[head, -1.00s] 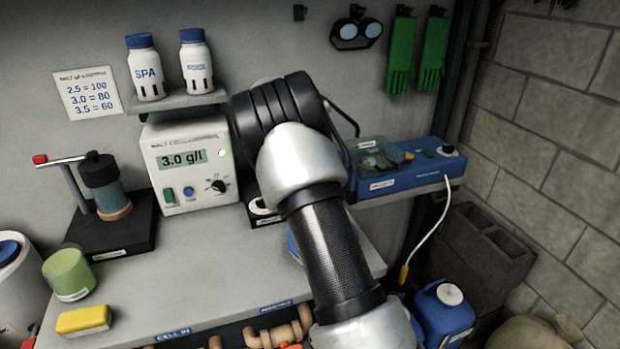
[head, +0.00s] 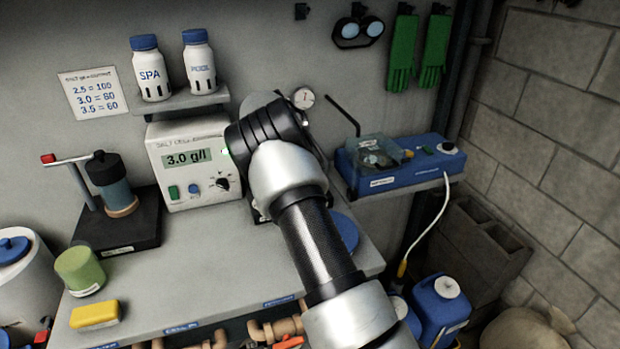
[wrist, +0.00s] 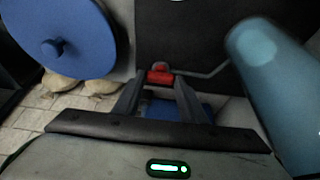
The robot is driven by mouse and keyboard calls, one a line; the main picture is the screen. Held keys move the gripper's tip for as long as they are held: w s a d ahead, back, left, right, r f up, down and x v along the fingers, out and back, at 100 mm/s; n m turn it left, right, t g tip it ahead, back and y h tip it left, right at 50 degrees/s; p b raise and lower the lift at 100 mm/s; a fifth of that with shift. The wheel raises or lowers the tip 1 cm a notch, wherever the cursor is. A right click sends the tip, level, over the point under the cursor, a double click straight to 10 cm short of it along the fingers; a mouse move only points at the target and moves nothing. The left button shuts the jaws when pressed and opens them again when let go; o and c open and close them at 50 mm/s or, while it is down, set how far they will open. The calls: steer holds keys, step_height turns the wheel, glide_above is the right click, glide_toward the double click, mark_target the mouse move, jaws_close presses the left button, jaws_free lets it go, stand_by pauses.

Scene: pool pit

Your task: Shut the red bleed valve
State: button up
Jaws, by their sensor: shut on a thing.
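In the wrist view a small red handle (wrist: 160,77), seemingly the red bleed valve's, lies between my fingertips, with a thin grey rod running off to its right. My gripper (wrist: 161,82) is shut on this red handle. In the head view my own arm hides the gripper and the valve. Whether the valve is open or shut cannot be told.
A blue disc (wrist: 62,38) is left of the fingers and a blue cylinder (wrist: 272,85) close on the right. In the head view, a salt cell controller (head: 190,165) and red-tipped lever stand (head: 118,215) are left of my arm; a blue box (head: 400,165) is right.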

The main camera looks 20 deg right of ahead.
steer(key=o, duration=1.1)
steer(key=shift+c, duration=0.2)
steer(key=p+v, duration=0.1)
steer(key=v, duration=1.6)
steer(key=shift+r+p, duration=0.25)
steer(key=shift+p, duration=0.1)
steer(key=shift+r, duration=0.1)
steer(key=s+r+n+t+y+p, duration=0.3)
steer(key=s+r+n, duration=0.4)
steer(key=s+r, duration=0.9)
steer(key=s+a+f+n+t+p, duration=0.1)
steer(key=s+n, duration=0.4)
steer(key=s, duration=0.7)
steer(key=s+a+f+n+t+y+p, duration=0.1)
steer(key=s+a+n, duration=0.4)
steer(key=s, duration=0.7)
step_height(320, 180, down, 2)
steer(key=shift+a+n+t+y+p, duration=0.2)
steer(key=shift+n+t+y+p, duration=0.1)
steer(key=shift+n+p, duration=0.3)
